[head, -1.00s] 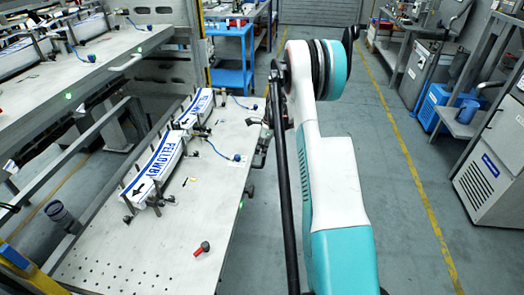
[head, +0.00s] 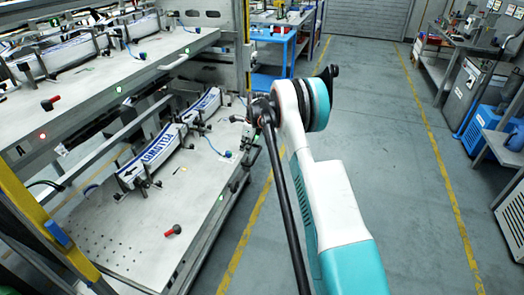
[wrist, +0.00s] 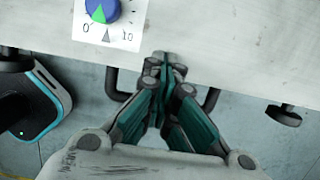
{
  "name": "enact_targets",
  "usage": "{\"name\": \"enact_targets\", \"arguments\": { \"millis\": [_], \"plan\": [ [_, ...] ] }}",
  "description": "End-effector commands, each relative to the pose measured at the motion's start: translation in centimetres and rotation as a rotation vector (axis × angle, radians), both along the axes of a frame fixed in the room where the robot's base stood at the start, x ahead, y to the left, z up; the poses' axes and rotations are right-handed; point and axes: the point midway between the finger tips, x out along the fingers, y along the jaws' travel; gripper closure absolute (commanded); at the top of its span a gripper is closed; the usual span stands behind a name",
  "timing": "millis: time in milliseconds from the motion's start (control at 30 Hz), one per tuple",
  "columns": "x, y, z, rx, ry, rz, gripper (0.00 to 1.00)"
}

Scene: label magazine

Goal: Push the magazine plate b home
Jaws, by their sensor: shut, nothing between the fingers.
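A pale metal plate (head: 110,245) on the lower level of the rack stands out to the left of my arm in the head view. It carries long white label magazines (head: 150,155) with blue lettering. Which plate is b, I cannot read. My gripper (wrist: 165,68) is shut and empty, its fingertips at the front edge of a pale plate (wrist: 240,50) in the wrist view. Parts of a dark handle (wrist: 212,95) show on both sides of the fingers. Contact is hard to tell. In the head view my gripper is small and partly hidden by the arm.
An upper plate (head: 100,95) with more magazines lies above. A red-handled knob (head: 173,230) sits on the lower plate. A dial card (wrist: 110,20) marked 0 and 10 lies near the edge. A blue cart (head: 275,45) stands behind. The floor to the right is open.

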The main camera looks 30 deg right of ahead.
Motion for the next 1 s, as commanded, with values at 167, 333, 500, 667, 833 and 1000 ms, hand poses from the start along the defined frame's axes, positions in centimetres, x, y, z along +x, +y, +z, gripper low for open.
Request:
{"name": "enact_targets", "arguments": {
  "millis": [167, 333, 500, 667, 833, 1000],
  "plan": [
    [2.4, 2.4, -0.4, 0.002, 0.003, 0.005, 1.00],
    [3.7, 3.5, -0.5, 0.001, 0.003, 0.005, 1.00],
    [4.3, 4.0, -0.5, 0.001, 0.004, 0.003, 1.00],
    [4.4, 4.1, -0.5, 0.001, 0.004, 0.003, 1.00],
    [4.4, 4.1, -0.5, 0.001, 0.004, 0.003, 1.00],
    [4.3, 3.9, -0.5, 0.001, 0.006, 0.003, 1.00]
  ]
}}
